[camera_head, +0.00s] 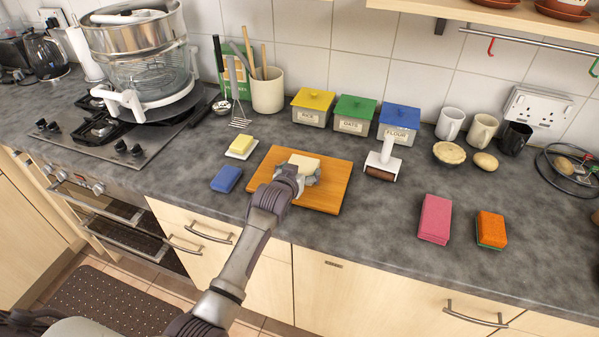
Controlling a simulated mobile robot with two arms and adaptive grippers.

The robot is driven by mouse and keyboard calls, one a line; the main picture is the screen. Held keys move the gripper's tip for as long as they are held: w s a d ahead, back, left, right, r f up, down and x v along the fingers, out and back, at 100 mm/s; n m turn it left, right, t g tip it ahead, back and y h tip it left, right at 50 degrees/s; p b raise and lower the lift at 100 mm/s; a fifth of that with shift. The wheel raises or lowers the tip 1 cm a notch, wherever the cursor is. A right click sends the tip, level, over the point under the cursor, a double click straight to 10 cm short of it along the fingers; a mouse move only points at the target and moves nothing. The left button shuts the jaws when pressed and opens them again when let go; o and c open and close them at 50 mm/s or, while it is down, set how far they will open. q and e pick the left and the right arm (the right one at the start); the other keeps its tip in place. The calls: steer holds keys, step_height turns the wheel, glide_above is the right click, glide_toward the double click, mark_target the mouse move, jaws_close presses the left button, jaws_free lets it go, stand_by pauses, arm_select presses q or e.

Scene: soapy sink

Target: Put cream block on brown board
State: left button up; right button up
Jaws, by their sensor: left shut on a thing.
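The cream block (305,162) is at the fingers of my left gripper (303,178), over the brown board (331,189). My left gripper is shut on the block, and its wrist and fingers hide the block's lower part. I cannot tell whether the block touches the board. The brown board lies flat on the grey worktop, with its right and front parts bare. My right gripper is not in view.
A blue block (226,179) and a yellow block on a white dish (241,147) lie left of the board. A roller (382,160) lies to its right. Pink (435,219) and orange (491,230) sponges lie further right. Lidded tins (353,115) stand behind.

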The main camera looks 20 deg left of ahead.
arm_select(q)
steer(key=shift+s, duration=0.2)
steer(key=o, duration=1.1)
steer(key=shift+d, duration=0.1)
steer(key=shift+f, duration=0.1)
steer(key=shift+r, duration=0.35)
steer(key=v, duration=1.2)
steer(key=shift+f+b, duration=0.15)
steer(key=shift+b, duration=0.25)
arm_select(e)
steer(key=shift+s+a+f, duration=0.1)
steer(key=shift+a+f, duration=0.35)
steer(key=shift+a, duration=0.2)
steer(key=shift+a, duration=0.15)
